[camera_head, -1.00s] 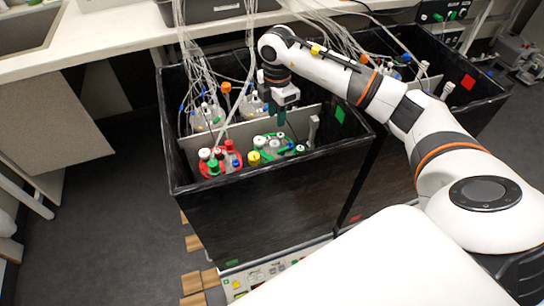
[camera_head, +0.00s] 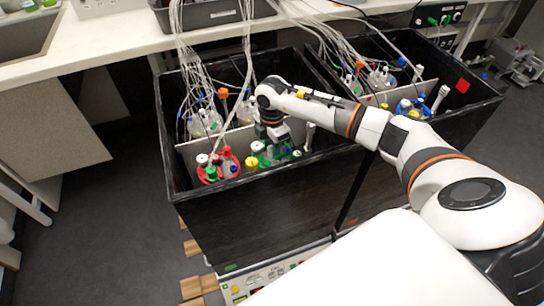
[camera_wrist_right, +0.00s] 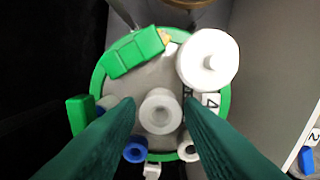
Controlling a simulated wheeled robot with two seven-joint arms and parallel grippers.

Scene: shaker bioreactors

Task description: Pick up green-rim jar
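The green-rim jar (camera_head: 296,154) stands in the front part of the left black box, partly hidden by my right arm in the head view. In the right wrist view its grey lid (camera_wrist_right: 135,84) with a green ring shows from above. The lid carries a green clip (camera_wrist_right: 133,52), a large white cap (camera_wrist_right: 208,59), a pale central port (camera_wrist_right: 160,111) and blue and white fittings. My right gripper (camera_wrist_right: 160,112) is low over the lid. Its two teal fingers are apart, one on each side of the central port; I cannot tell whether they touch it. My left gripper is not in view.
A red-rim jar (camera_head: 220,166) stands close to the left of the green-rim jar. A light divider (camera_head: 188,152) runs behind them, with tubed jars (camera_head: 205,123) beyond. The black box's front wall (camera_head: 250,215) is close. A second box with jars stands to the right.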

